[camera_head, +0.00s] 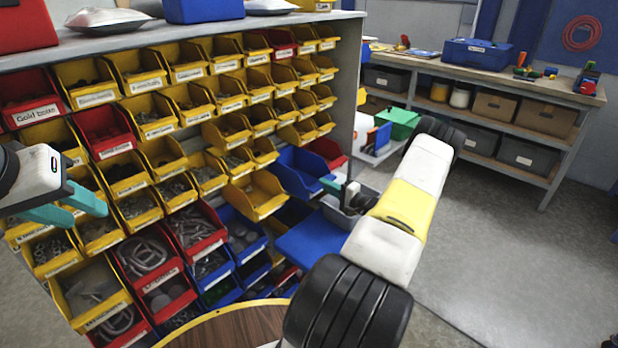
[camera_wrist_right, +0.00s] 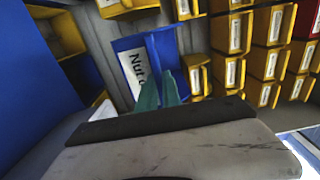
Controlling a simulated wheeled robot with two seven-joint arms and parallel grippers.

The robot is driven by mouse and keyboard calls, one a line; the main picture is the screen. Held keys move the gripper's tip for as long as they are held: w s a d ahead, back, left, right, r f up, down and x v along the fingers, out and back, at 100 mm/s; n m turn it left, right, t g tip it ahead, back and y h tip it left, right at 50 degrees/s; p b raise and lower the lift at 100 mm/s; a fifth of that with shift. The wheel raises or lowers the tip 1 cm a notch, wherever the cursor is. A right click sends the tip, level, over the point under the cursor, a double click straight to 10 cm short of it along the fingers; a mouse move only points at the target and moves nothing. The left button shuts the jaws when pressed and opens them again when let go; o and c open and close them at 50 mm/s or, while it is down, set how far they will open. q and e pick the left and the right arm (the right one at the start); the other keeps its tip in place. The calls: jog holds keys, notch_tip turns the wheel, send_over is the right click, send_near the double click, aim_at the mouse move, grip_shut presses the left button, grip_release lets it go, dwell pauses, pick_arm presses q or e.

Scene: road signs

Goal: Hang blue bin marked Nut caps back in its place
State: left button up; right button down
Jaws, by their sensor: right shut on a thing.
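The blue bin marked "Nut c…" (camera_wrist_right: 142,62) shows in the right wrist view, the rest of its label hidden by my fingers. My right gripper (camera_wrist_right: 160,90) is shut on this bin, its teal fingers at the labelled front. In the head view, a blue bin (camera_head: 297,170) that seems to be the same one is by my right gripper (camera_head: 332,184), at the right end of the rack. Whether it hangs on the rack or is held clear of it, I cannot tell. My left gripper (camera_head: 68,205) is open and empty before the rack's left side.
The rack holds rows of yellow bins (camera_head: 161,129), with red bins (camera_head: 105,132) among them. A large blue bin (camera_head: 312,243) lies below my right gripper. A round wooden tabletop (camera_head: 235,326) is at the bottom. A workbench (camera_head: 480,70) stands at the back right; the floor before it is clear.

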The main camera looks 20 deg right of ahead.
jog(key=shift+x, duration=3.5)
jog(key=shift+f, duration=0.95)
jog(key=c, duration=1.5)
grip_release()
jog(key=shift+o, duration=0.2)
